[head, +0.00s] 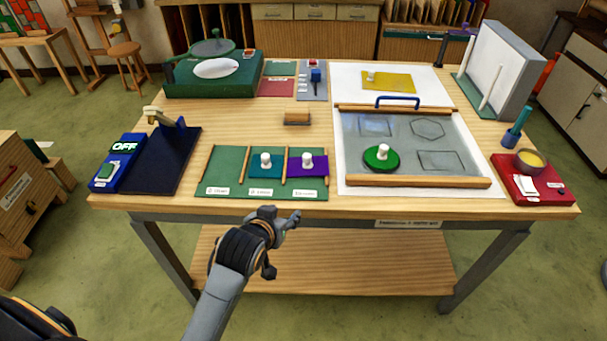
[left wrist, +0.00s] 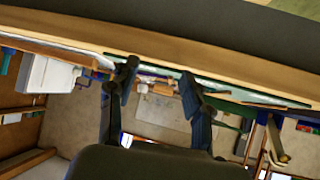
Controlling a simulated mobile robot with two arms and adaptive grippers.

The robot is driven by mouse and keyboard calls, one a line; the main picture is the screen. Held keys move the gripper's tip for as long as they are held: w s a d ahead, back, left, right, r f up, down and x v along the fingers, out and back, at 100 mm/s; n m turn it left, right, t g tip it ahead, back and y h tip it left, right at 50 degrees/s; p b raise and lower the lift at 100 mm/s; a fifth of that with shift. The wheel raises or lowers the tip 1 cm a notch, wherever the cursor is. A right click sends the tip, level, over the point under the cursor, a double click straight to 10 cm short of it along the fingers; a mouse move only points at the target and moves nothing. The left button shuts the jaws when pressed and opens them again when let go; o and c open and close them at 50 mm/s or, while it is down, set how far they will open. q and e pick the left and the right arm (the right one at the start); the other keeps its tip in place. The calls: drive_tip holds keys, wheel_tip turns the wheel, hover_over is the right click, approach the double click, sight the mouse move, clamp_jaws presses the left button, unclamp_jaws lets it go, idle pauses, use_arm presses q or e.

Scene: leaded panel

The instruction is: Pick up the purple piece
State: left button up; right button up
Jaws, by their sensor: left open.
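The purple piece (head: 308,167) lies flat in the right slot of the green rack board (head: 228,165) near the table's front edge. It has a white knob on top. A teal piece (head: 265,168) with a white knob lies in the slot to its left. My left gripper (head: 284,217) is open and empty, in front of the table edge and below and left of the purple piece in the head view. Its two fingers (left wrist: 158,88) stand apart in the left wrist view, with the table edge beyond. I cannot make out the purple piece clearly there. My right gripper is not in view.
A dark board (head: 160,160) and a blue OFF switch box (head: 118,160) stand at left. A red block (head: 530,185) with a yellow bowl sits at far right. The middle of the tabletop is mostly clear.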

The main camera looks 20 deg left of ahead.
sight(306, 158)
use_arm(q)
drive_tip(key=w+r+t, duration=0.1)
drive_tip(key=w+r, duration=0.2)
drive_tip(key=w+r+t, duration=0.1)
drive_tip(key=w+r, duration=0.2)
drive_tip(key=shift+w+d+r+n+t, duration=0.1)
drive_tip(key=shift+w+r+n+t, duration=0.1)
drive_tip(key=shift+w+n+t, duration=0.15)
drive_tip(key=x, duration=0.7)
drive_tip(key=shift+w+p, duration=0.15)
drive_tip(key=shift+p, duration=0.25)
drive_tip(key=shift+w+f, duration=0.15)
drive_tip(key=shift+w, duration=0.2)
drive_tip(key=shift+w+p, duration=0.3)
drive_tip(key=shift+w, duration=0.25)
drive_tip(key=shift+p+x, duration=0.3)
drive_tip(key=shift+x, duration=1.75)
drive_tip(key=shift+s+d+f, duration=0.1)
drive_tip(key=shift+f, duration=0.05)
clamp_jaws()
